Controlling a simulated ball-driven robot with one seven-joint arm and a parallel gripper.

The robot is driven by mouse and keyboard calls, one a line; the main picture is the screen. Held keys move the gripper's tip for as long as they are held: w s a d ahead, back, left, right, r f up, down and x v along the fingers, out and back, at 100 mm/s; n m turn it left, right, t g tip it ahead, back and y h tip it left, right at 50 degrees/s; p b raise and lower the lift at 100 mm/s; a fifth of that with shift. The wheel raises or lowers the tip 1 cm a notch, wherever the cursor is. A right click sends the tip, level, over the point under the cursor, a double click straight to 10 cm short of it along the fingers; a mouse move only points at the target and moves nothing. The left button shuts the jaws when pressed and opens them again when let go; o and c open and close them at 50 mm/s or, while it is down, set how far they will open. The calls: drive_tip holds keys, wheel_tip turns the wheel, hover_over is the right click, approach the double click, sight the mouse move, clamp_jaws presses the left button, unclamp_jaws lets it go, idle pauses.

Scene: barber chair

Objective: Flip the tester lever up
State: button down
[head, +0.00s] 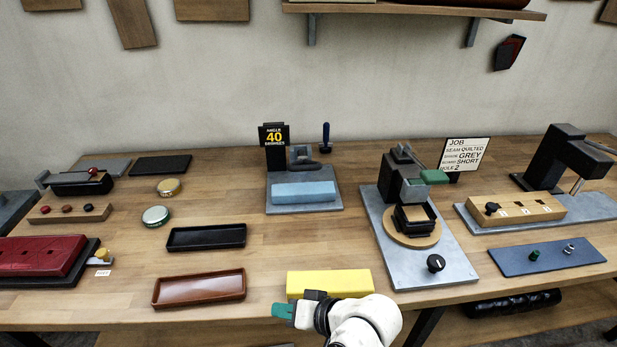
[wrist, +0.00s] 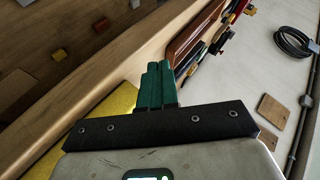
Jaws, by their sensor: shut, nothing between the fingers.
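My gripper (head: 283,311) shows at the bottom of the head view, by the table's front edge, left of a yellow block (head: 330,283). Its green fingers are together and empty in the wrist view (wrist: 155,86). No label marks the tester, and I cannot tell which lever is its own. A black machine (head: 397,177) with a green handle (head: 434,177) sticking out to its right stands on a grey plate at centre right. A black press (head: 556,158) stands at far right. My gripper is apart from all of these.
A brown tray (head: 199,289) and a black tray (head: 206,238) lie left of centre. A light-blue block (head: 304,192) sits on a grey plate. A red block (head: 42,257) is at far left, and a blue mat (head: 546,257) at right. Bare wood shows between the stations.

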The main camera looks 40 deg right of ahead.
drive_tip(key=w+r+m+t, duration=0.1)
drive_tip(key=w+m, duration=0.1)
drive_tip(key=w+r+m+t, duration=0.1)
drive_tip(key=w+m, duration=0.1)
drive_tip(key=w+r+m+t, duration=0.1)
drive_tip(key=w+r+t, duration=0.1)
drive_tip(key=shift+d+m+y, duration=0.25)
drive_tip(key=shift+m+y, duration=0.05)
drive_tip(key=shift+m, duration=0.1)
drive_tip(key=w+d+r+m+t+h, duration=0.3)
drive_tip(key=w+d+r+m+t, duration=0.1)
drive_tip(key=m, duration=0.5)
drive_tip(key=m+g+h+p, duration=0.1)
drive_tip(key=m+g+h, duration=0.1)
drive_tip(key=m+h, duration=1.6)
approach(304, 167)
drive_tip(key=s+m+y, duration=0.4)
drive_tip(key=s, duration=0.1)
drive_tip(key=shift+w+a+f, duration=0.2)
drive_tip(key=shift+a+f, duration=0.1)
drive_tip(key=shift+f, duration=0.1)
drive_tip(key=shift+w, duration=0.1)
drive_tip(key=p+x, duration=0.1)
drive_tip(key=x, duration=0.9)
drive_tip(key=shift+n, duration=0.3)
